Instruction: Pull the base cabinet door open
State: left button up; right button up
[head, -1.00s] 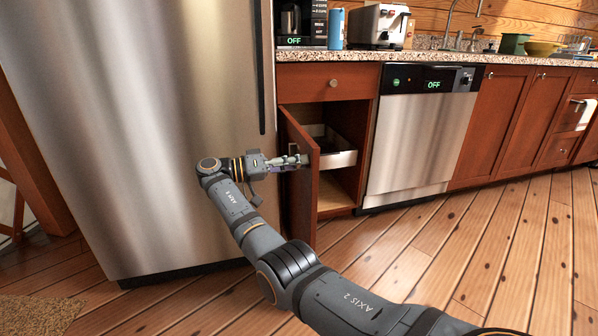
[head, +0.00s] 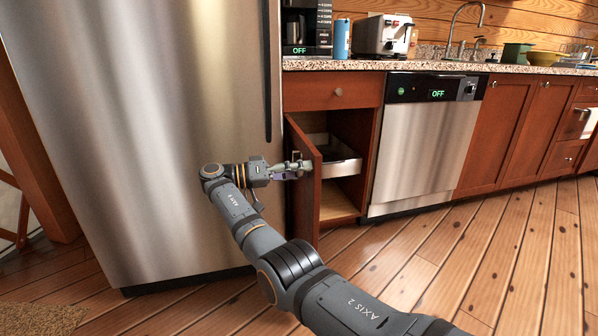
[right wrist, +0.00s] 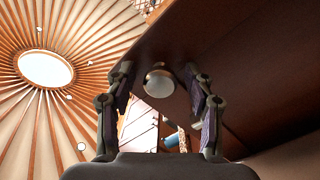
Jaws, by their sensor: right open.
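The reddish-brown base cabinet door (head: 304,212) stands well open in the head view, hinged on the left beside the fridge, with the cabinet interior showing. My right gripper (head: 298,167) is at the outer face of the door, near its free edge. In the right wrist view, the round metal knob (right wrist: 160,82) sits between the spread fingers on the dark door face (right wrist: 235,55). The fingers are open, and a gap shows on both sides of the knob. My left gripper is not in view.
The tall steel fridge (head: 150,130) stands close to the left of the door and my right forearm. A pull-out tray (head: 345,168) shows inside the cabinet. The dishwasher (head: 425,145) is to the right, and a closed drawer (head: 315,92) is above. The wooden floor (head: 450,260) in front is clear.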

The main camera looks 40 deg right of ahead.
jog(key=shift+r, duration=0.1)
notch_tip(320, 180, up, 10)
jog(key=shift+f, duration=0.1)
dwell(0.7)
